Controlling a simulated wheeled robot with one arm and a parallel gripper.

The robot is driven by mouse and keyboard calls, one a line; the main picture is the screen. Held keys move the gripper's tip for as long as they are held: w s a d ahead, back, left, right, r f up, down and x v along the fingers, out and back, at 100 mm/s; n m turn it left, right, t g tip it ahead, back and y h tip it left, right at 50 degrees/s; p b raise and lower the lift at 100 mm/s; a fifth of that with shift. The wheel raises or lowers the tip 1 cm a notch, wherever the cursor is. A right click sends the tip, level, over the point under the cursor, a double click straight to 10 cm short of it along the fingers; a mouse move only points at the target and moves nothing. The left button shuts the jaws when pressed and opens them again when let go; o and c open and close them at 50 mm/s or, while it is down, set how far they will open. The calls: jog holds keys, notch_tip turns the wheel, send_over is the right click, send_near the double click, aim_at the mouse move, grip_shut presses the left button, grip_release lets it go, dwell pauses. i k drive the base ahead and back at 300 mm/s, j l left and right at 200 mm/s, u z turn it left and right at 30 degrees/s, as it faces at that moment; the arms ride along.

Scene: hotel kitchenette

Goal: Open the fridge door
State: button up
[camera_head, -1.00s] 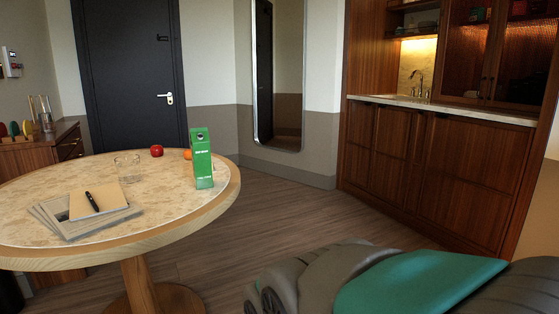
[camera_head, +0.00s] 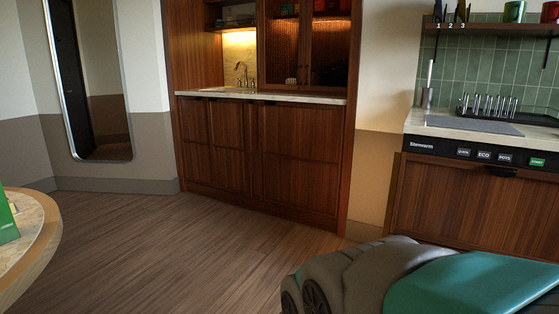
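No fridge can be made out for certain in the camera_head view. Wooden cabinet doors (camera_head: 263,155) stand below a sink counter (camera_head: 262,94) in the middle, and all look closed. Whether a fridge is behind one of them I cannot tell. At the right, a wood-fronted appliance (camera_head: 470,206) has a black panel reading "Stenwarm" with several buttons, and its front is closed. My arm (camera_head: 430,283) shows at the bottom right as grey and green links. My gripper is not in view.
A round table (camera_head: 45,232) with a green carton (camera_head: 7,218) on it is cut off at the left edge. The wood floor (camera_head: 170,245) in the middle is clear. A tall mirror (camera_head: 95,80) hangs at the left. A dish rack (camera_head: 500,108) stands on the right counter.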

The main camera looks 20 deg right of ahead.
aim_at(303, 142)
jog(key=z, duration=0.65)
jog(key=i+j, duration=0.1)
jog(key=i, duration=0.6)
jog(key=i+j+z, duration=0.15)
jog(key=i, duration=0.55)
